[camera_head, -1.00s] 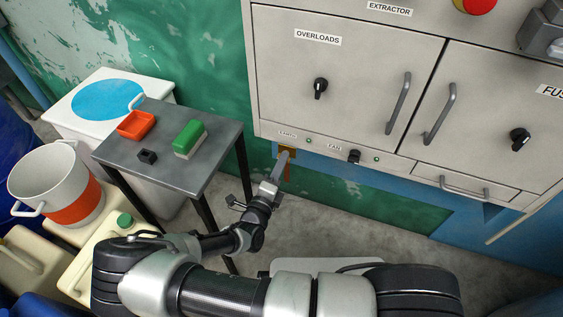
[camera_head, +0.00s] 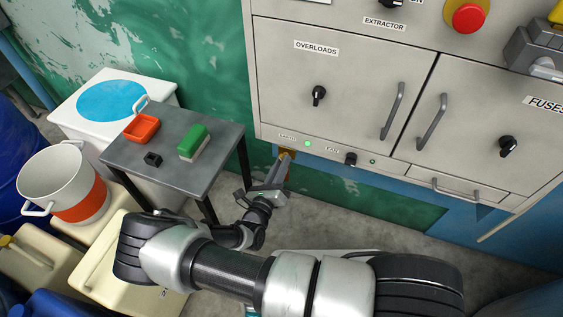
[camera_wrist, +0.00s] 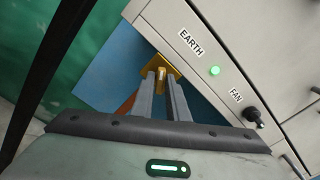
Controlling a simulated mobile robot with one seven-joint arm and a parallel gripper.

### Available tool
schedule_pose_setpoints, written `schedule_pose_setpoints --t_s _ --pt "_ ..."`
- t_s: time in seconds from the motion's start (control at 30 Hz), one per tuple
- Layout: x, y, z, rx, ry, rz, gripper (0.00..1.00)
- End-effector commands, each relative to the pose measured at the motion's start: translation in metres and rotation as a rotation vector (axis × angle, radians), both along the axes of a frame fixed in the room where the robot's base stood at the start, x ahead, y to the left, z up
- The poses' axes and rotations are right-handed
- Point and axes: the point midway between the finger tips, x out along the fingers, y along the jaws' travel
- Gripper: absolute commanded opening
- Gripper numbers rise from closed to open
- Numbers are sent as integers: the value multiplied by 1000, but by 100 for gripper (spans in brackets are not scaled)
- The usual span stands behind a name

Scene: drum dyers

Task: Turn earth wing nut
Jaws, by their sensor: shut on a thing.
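The earth wing nut (camera_wrist: 162,75) is a small brass piece in front of a yellow-brass plate (camera_wrist: 184,66), just below the cabinet's lower edge by the EARTH label. My gripper (camera_wrist: 162,80) points up at it in the wrist view, with its two grey fingers shut on the nut, one on each side. In the head view my gripper (camera_head: 282,162) reaches the plate from below and hides most of the nut. The round earth lamp (camera_wrist: 215,71) beside the label glows green; it also shows lit in the head view (camera_head: 307,143).
The FAN knob (camera_head: 350,159) sits right of the lamp. The grey cabinet (camera_head: 285,85) has door handles and knobs above. A metal table (camera_head: 180,170) with an orange tray (camera_head: 142,128) and a green-topped brush (camera_head: 193,141) stands left of my arm. Open floor lies below.

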Motion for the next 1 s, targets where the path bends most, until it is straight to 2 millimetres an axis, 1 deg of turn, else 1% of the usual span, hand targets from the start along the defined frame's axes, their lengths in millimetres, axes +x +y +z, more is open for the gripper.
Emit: schedule_pose_setpoints --t_s 0.3,0.77,0.8,0.87,0.9,1.0 --pt "0 1 1 93 -36 1 0" --pt "0 1 0 107 -40 1 0" --pt "0 1 0 107 -40 1 16" --pt "0 1 0 107 -40 1 26" --pt "0 1 0 107 -40 1 28" --pt "0 1 0 106 -39 0 28"
